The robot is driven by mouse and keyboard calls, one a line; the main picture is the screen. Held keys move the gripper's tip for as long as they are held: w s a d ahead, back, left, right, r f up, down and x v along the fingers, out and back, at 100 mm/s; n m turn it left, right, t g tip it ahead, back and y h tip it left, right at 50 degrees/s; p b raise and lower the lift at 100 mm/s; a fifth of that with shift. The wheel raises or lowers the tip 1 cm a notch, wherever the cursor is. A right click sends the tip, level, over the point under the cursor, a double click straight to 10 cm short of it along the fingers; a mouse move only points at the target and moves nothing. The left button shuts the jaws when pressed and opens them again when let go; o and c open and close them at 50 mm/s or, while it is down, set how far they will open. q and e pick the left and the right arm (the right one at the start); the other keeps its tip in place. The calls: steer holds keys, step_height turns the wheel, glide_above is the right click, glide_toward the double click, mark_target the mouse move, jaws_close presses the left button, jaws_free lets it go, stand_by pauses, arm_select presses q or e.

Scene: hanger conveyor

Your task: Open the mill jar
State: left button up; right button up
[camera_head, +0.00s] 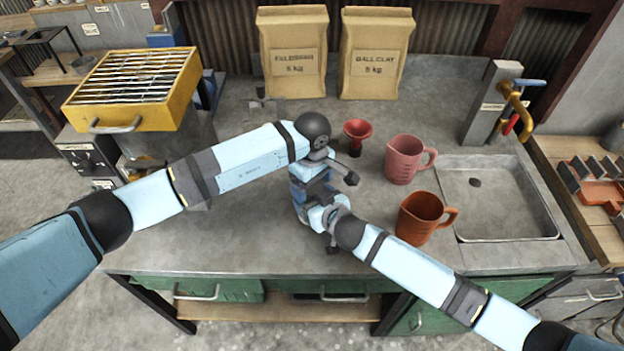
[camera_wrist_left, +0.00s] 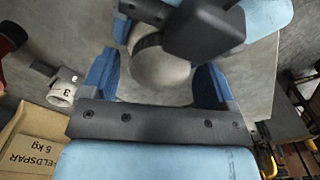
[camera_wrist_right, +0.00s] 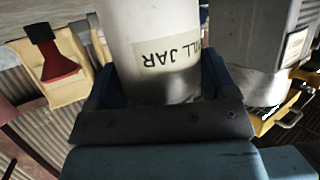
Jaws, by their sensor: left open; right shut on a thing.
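The mill jar (camera_wrist_right: 150,30) is a white cylinder with a "MILL JAR" label, seen upside down in the right wrist view. My right gripper (camera_wrist_right: 160,75) is shut around its side. In the left wrist view a pale round part (camera_wrist_left: 158,75) with a dark ridged edge, apparently the jar's top, lies between the spread blue fingers of my left gripper (camera_wrist_left: 160,65). I cannot tell whether these fingers touch it. In the head view my left gripper (camera_head: 308,182) and right gripper (camera_head: 322,214) meet closely over the counter and hide the jar.
A red funnel (camera_head: 357,132), a pink jug (camera_head: 403,160) and an orange-brown jug (camera_head: 421,218) stand close to the right of the grippers. A sink (camera_head: 500,215) lies further right. Two paper bags (camera_head: 292,50) stand at the back. The counter's front left (camera_head: 220,240) is clear.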

arm_select(q)
steer(key=c, duration=0.7)
steer(key=o, duration=0.8)
steer(key=shift+r, duration=0.1)
step_height(320, 180, up, 4)
steer(key=shift+f, duration=0.1)
steer(key=shift+r, duration=0.25)
steer(key=shift+c, duration=0.5)
step_height(320, 180, up, 2)
steer(key=m, duration=0.2)
steer(key=shift+r+m, duration=0.1)
steer(key=shift+m, duration=0.2)
steer(key=shift+r+m, duration=0.45)
steer(key=shift+m, duration=0.35)
steer(key=shift+f, duration=3.8)
